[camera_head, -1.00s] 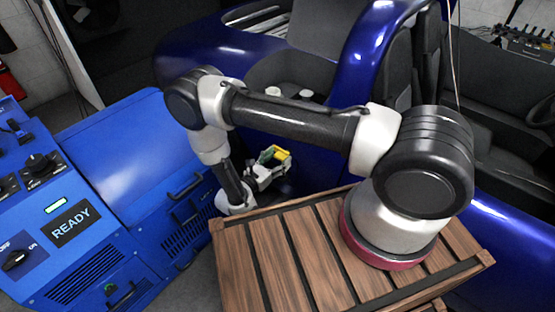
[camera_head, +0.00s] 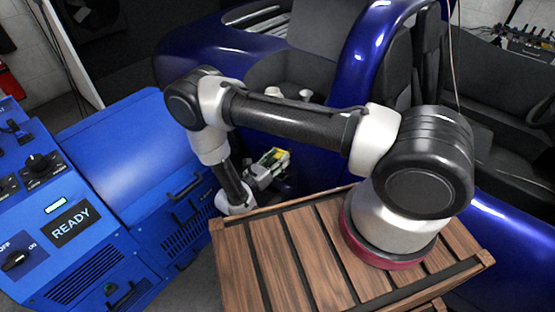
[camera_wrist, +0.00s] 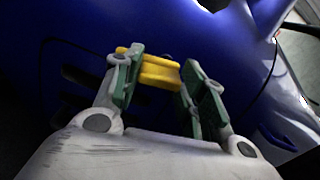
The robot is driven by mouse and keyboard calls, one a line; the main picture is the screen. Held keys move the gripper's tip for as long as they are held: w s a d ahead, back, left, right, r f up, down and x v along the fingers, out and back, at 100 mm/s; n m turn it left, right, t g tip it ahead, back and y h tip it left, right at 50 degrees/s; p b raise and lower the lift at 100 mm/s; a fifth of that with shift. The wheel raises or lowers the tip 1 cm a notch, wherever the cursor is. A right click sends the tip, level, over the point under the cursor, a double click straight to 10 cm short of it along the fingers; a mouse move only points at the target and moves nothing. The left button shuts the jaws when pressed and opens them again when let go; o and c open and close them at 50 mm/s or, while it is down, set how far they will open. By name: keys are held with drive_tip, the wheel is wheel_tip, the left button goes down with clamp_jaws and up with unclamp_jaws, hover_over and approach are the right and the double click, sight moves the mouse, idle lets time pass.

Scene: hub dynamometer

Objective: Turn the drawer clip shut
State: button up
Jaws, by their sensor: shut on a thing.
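My gripper (camera_wrist: 158,75) shows in the wrist view with its two green-padded fingers on either side of a yellow piece (camera_wrist: 155,72), closed on it. The yellow piece looks like the drawer clip, but its mounting is hidden. In the head view my gripper (camera_head: 273,160) is low beside the blue car body, with the yellow piece (camera_head: 282,153) small at its tip. I cannot tell how far the clip is turned.
The blue machine (camera_head: 130,150) with handles and a READY panel is to the left. The blue car body (camera_head: 195,48) is behind. The wrist view shows a blue surface with dark slots.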

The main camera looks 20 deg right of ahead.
drive_tip(key=shift+s+d+f+n, duration=0.1)
drive_tip(key=shift+f+n, duration=0.05)
drive_tip(key=shift+n, duration=2.4)
drive_tip(key=shift+s+a+f+n, duration=0.1)
drive_tip(key=shift+n, duration=2.4)
drive_tip(key=shift+d+f+n, duration=0.1)
drive_tip(key=shift+f+n, duration=0.05)
drive_tip(key=shift+n, duration=2.4)
drive_tip(key=o, duration=1)
drive_tip(key=v, duration=1.2)
